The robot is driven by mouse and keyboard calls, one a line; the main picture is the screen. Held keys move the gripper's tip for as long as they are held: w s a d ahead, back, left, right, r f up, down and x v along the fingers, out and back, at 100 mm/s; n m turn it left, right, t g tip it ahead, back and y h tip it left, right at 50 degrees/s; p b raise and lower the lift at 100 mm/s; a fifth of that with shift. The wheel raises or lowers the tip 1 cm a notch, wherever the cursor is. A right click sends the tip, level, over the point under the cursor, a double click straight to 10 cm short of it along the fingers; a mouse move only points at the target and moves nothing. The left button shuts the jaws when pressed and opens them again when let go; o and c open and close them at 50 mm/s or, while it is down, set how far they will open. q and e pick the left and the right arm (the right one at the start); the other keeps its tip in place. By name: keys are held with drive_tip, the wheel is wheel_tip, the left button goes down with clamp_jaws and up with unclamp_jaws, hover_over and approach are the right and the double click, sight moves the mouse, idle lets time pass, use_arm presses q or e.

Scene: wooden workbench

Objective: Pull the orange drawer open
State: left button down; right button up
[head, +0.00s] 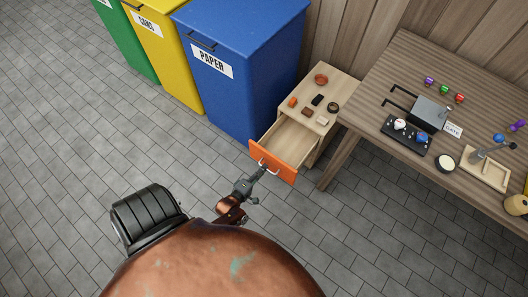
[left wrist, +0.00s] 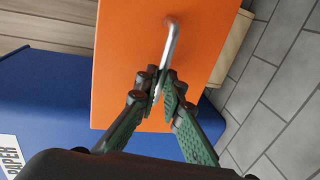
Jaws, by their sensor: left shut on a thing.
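The orange drawer (head: 274,162) of the small wooden cabinet (head: 335,84) stands pulled out, with its bare wooden inside showing in the head view. Its orange front (left wrist: 120,60) fills the middle of the left wrist view, with a metal bar handle (left wrist: 173,45) on it. My left gripper (left wrist: 163,92) is shut on the handle. In the head view my left gripper (head: 260,170) is at the drawer front. My right gripper is not in view.
Blue (head: 245,60), yellow (head: 165,50) and green (head: 120,35) bins stand left of the cabinet. Several small items lie on the cabinet top. The wooden workbench (head: 420,60) with tools and parts stands at the right. The tiled floor before the drawer is clear.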

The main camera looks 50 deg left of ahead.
use_arm(q)
drive_tip(key=c, duration=2)
unclamp_jaws()
drive_tip(key=shift+c, duration=0.2)
drive_tip(key=v, duration=1.2)
